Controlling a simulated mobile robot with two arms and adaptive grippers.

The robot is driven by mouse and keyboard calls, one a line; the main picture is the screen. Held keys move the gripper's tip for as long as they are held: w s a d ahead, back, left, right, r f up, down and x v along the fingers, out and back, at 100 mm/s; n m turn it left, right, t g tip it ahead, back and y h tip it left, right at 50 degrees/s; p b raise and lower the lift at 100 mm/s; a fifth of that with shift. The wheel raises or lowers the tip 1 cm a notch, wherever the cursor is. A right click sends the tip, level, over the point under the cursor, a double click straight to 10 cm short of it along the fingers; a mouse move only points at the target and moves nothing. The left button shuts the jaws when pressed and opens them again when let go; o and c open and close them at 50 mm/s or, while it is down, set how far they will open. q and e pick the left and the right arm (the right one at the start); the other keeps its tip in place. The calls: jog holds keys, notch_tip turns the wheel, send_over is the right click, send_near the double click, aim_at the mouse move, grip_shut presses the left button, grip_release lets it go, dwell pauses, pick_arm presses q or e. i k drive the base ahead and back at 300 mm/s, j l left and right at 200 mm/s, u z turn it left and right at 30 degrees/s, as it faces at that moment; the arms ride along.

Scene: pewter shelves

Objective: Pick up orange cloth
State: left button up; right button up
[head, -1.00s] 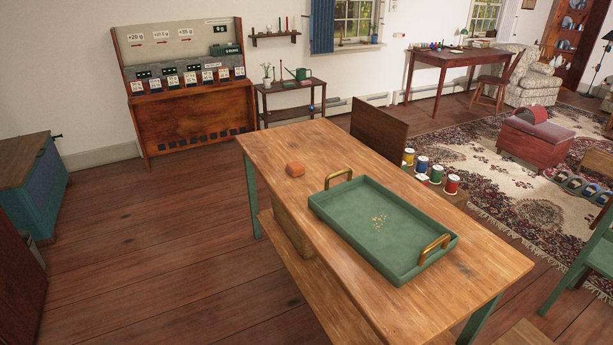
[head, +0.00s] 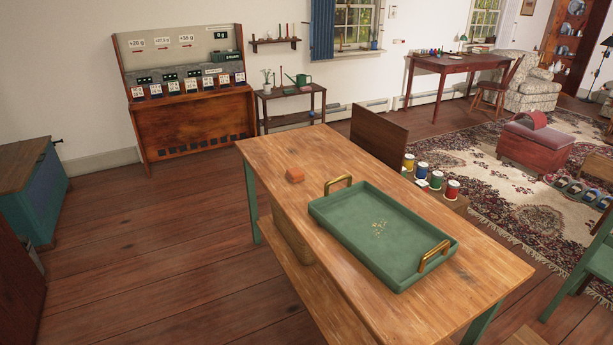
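A small folded orange cloth (head: 295,175) lies on the wooden table (head: 275,152), near its far left end. It sits to the left of a green tray (head: 345,232) with two brass handles and is apart from it. Neither of my grippers shows in the head view.
The tray covers much of the table's middle and right, with small yellowish marks or bits on its floor. Several colored spools (head: 436,180) stand behind the table beside a brown panel (head: 379,135). A green chair (head: 590,265) is at the right. Open wooden floor lies left of the table.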

aim_at(294, 174)
jog(key=i+j+z, duration=0.2)
jog(key=z, duration=0.3)
jog(key=i+j+z, duration=0.15)
jog(key=j+z, duration=0.3)
jog(key=l, duration=0.1)
